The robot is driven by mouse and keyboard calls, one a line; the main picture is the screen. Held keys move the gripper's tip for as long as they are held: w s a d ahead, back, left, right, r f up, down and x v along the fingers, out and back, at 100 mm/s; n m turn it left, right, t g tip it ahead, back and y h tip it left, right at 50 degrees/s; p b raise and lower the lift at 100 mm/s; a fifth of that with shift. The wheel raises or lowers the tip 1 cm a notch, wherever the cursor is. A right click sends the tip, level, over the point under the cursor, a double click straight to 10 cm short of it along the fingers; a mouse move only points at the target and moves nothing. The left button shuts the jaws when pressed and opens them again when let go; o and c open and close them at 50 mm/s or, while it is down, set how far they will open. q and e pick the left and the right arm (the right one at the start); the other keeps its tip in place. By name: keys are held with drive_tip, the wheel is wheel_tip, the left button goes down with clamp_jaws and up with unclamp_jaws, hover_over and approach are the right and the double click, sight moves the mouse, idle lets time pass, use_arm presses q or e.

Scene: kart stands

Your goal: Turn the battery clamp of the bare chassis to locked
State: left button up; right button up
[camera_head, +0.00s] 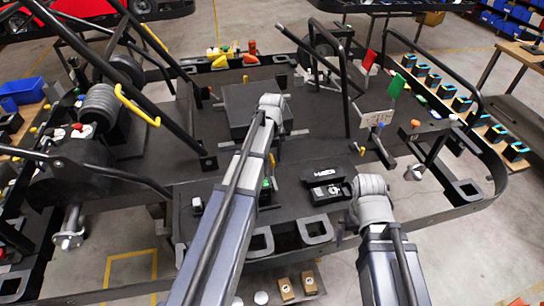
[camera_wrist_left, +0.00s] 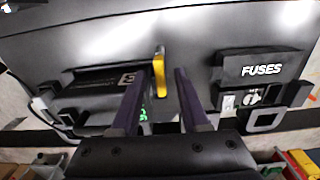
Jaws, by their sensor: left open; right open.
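The yellow lever of the battery clamp (camera_wrist_left: 159,72) stands upright in the left wrist view, beside a dark unit with white lettering and a small green marking. A bit of yellow also shows in the head view (camera_head: 273,160), beside my left arm. My left gripper (camera_wrist_left: 166,82) is open, with one finger on each side of the lever; I cannot tell whether either touches it. The bare chassis (camera_head: 470,208) fills the middle of the head view. My right gripper (camera_head: 343,236) is mostly hidden behind its own arm, low over the chassis's near side.
A black fuse box (camera_head: 325,180), lettered FUSES in the left wrist view (camera_wrist_left: 262,68), sits right of the lever. Blue bins (camera_head: 20,90) stand at left.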

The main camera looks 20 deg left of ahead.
use_arm(q)
wheel_tip(320, 180, up, 8)
drive_tip(key=p, duration=0.8)
drive_tip(key=shift+f, duration=0.1)
drive_tip(key=shift+s+d+f, duration=0.1)
drive_tip(key=shift+d, duration=0.1)
drive_tip(key=s+d+f+n+b, duration=0.4)
drive_tip(key=s+d+n, duration=0.6)
drive_tip(key=n, duration=0.2)
drive_tip(key=s+d+f+n+y+b, duration=0.1)
drive_tip(key=s+d+f+n+b, duration=0.3)
drive_tip(key=s+d+n, duration=0.7)
drive_tip(key=shift+n+b, duration=0.3)
drive_tip(key=shift+n, duration=0.9)
